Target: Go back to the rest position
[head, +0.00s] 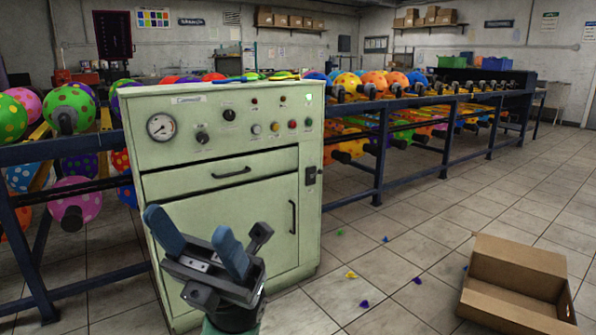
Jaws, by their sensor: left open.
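My left gripper (197,240) is in the lower left of the head view. Its two blue-tipped fingers are spread apart and nothing is between them. It is in front of the pale green control cabinet (231,163), overlapping the cabinet's lower door in the picture. I cannot tell the exact gap between them. The cabinet has a round gauge (161,127), a row of knobs and coloured buttons, a drawer and a door, both shut. My right gripper does not show.
An open cardboard box (516,283) sits on the floor at lower right. Several small coloured balloons, one of them yellow (351,274), lie on the tiles. Blue racks (378,147) of spotted balloons extend on both sides of the cabinet. The tiled floor at right is mostly free.

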